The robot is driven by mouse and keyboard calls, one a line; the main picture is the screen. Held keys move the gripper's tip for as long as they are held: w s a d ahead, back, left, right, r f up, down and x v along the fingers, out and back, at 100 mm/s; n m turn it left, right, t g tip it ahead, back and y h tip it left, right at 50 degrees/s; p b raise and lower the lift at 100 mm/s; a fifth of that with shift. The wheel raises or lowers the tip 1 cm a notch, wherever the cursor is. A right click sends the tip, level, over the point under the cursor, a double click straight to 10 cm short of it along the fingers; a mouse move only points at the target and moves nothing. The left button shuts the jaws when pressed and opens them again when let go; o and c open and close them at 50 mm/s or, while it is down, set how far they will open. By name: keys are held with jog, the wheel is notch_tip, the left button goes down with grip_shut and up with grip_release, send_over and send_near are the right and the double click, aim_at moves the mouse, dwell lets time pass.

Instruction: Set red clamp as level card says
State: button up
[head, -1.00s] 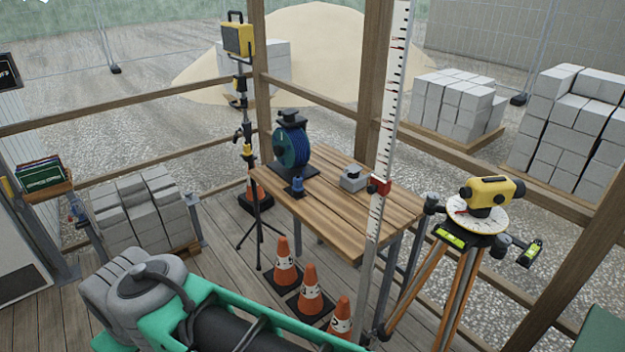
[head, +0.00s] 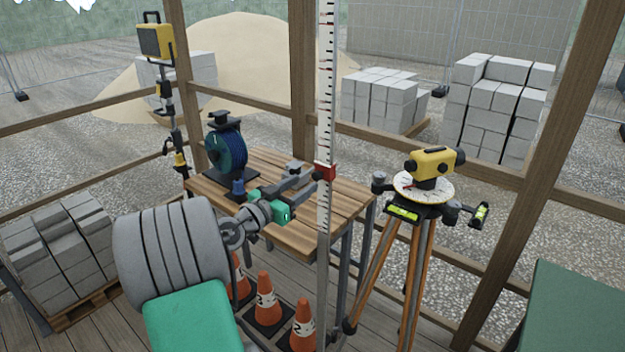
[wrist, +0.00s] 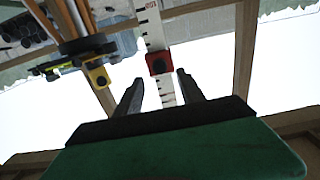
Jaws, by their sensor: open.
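The red clamp (head: 325,172) sits on the upright white graduated staff (head: 325,100), at about the height of the wooden bench top. My gripper (head: 307,176) is just left of the clamp in the head view, its fingers pointing at it. In the wrist view my gripper (wrist: 160,77) is open and empty. The red clamp (wrist: 160,63) shows between the fingertips, seemingly just beyond them; I cannot tell whether they touch. The staff's small marks are not readable here. No level card is recognisable in the current views.
A yellow level (head: 434,163) on a tripod stands close right of the staff. The wooden bench (head: 285,232) carries a blue reel (head: 226,150). Traffic cones (head: 265,300) stand below, near the staff's foot. Wooden posts and rails lie behind.

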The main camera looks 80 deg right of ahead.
aim_at(315, 177)
jog(key=p+x, duration=0.1)
jog(key=x, duration=0.4)
jog(key=shift+s+d, duration=0.15)
jog(key=shift+d, duration=0.1)
grip_shut()
jog(key=shift+f, duration=0.1)
dwell(1.0)
